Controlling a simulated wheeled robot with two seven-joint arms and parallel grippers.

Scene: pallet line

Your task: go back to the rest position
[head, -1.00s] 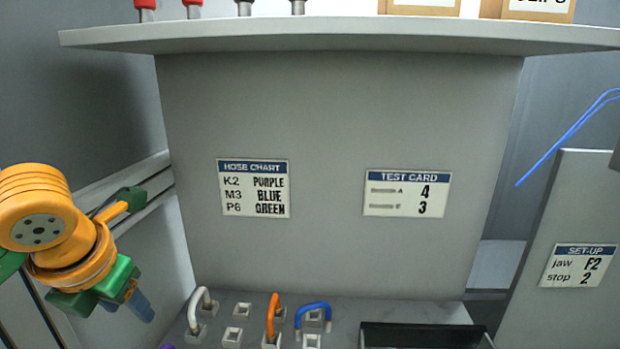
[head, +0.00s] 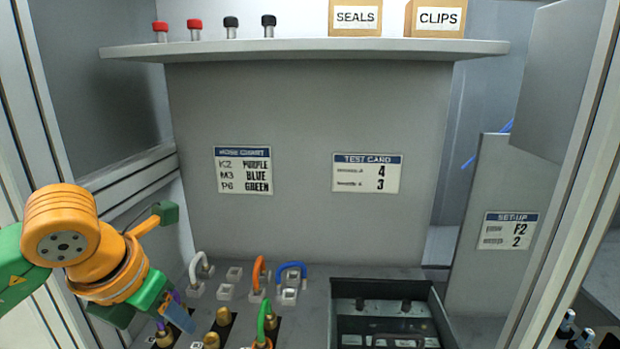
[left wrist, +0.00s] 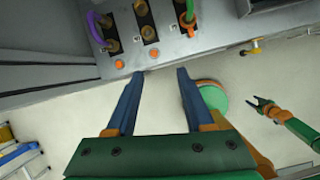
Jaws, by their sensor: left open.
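My left gripper (head: 180,318) hangs at the lower left of the head view, in front of the bench with the hose fittings. In the left wrist view its two blue fingers (left wrist: 160,73) are apart with nothing between them. Their tips point at the bench's front edge (left wrist: 120,73), and the floor shows below. A purple hose (left wrist: 97,27) and a green hose (left wrist: 189,12) stand on brass fittings beyond the tips. They also show in the head view, with the green hose (head: 264,320) to the gripper's right.
A black tray (head: 437,315) stands at the right of the bench. White, orange and blue hoses (head: 291,267) stand behind. A shelf (head: 310,50) carries boxes and plugs. A frame post (head: 570,190) stands at the right. Floor (left wrist: 285,75) is open before the bench.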

